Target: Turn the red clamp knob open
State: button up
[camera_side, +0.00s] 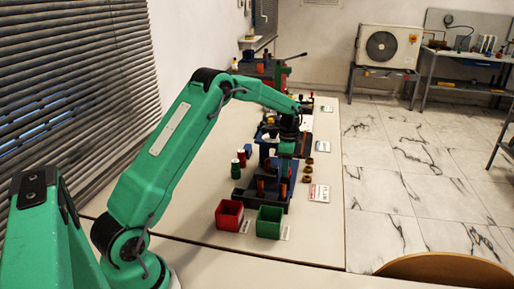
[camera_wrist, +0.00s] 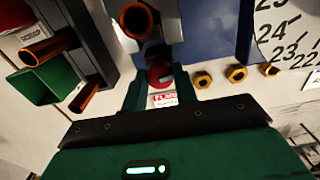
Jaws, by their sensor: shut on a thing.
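In the wrist view the red clamp knob (camera_wrist: 158,72) sits between the fingertips of my gripper (camera_wrist: 159,80), below the open end of a copper-coloured tube (camera_wrist: 137,20). The fingers are shut on the knob, one on each side. Its lower part is partly hidden by the gripper. In the side view my gripper (camera_side: 287,152) is small, over the dark blue fixture (camera_side: 268,170) on the bench. The knob cannot be made out there. How far the knob is turned cannot be told.
A red bin (camera_side: 229,215) and a green bin (camera_side: 269,223) stand at the near end of the bench. Several brass nuts (camera_wrist: 236,74) lie right of the knob, below a large numbered scale (camera_wrist: 290,30).

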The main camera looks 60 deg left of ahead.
jog(key=n, duration=0.3)
jog(key=shift+n, duration=0.4)
jog(key=n, duration=0.4)
jog(key=shift+r+n, duration=0.1)
jog(key=shift+n, duration=0.2)
jog(key=n, duration=0.4)
jog(key=shift+n, duration=2)
jog(key=o, duration=1)
jog(key=shift+c, duration=0.2)
